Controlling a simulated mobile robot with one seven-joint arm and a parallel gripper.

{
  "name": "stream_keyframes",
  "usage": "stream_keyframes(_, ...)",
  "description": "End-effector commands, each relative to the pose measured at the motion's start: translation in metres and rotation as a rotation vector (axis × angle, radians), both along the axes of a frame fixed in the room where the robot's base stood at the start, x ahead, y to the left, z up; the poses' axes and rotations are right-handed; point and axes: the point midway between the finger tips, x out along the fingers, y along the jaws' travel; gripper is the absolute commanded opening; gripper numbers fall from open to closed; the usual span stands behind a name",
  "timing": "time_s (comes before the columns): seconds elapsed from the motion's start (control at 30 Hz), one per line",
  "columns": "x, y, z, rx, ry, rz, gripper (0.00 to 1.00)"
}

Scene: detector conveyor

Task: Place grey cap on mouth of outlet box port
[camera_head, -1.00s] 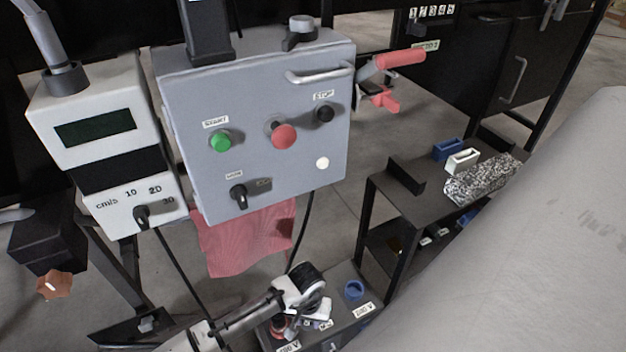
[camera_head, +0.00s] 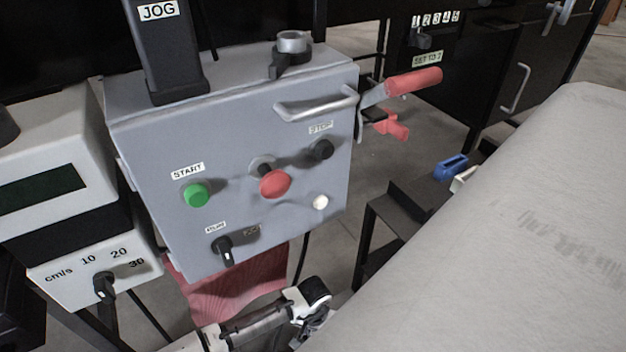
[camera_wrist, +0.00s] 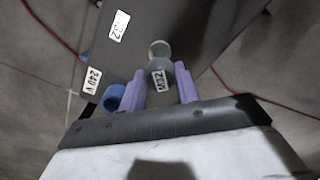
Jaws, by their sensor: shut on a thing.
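In the wrist view my gripper (camera_wrist: 160,72) points down at the dark outlet box (camera_wrist: 190,35), with its two purple fingers a short gap apart. A small grey round piece, which looks like the grey cap (camera_wrist: 159,49), shows at the fingertips, so the gripper seems shut on it. I cannot tell whether the cap touches the box or which port mouth lies beneath it. A blue round port (camera_wrist: 114,97) stands beside the left finger, near a "240 V" label. In the head view my gripper (camera_head: 314,320) is low in the picture, partly hidden; the outlet box is hidden.
A grey control box (camera_head: 235,170) with START and STOP buttons fills the middle of the head view. A red-handled lever (camera_head: 412,82) sticks out on its right. A pale grey surface (camera_head: 520,220) blocks the right. A red cable (camera_wrist: 225,85) crosses the floor.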

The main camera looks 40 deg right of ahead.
Motion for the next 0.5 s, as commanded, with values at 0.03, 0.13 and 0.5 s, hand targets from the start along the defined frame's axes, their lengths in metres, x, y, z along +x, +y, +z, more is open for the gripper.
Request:
stream_keyframes(0.03, 0.0, 0.0, -0.007, 0.0, 0.0, 0.0, 0.1)
stream_keyframes(0.13, 0.0, 0.0, -0.013, 0.001, 0.001, 0.0, 0.1)
stream_keyframes(0.5, 0.0, 0.0, -0.049, -0.001, 0.0, 0.0, 0.1)
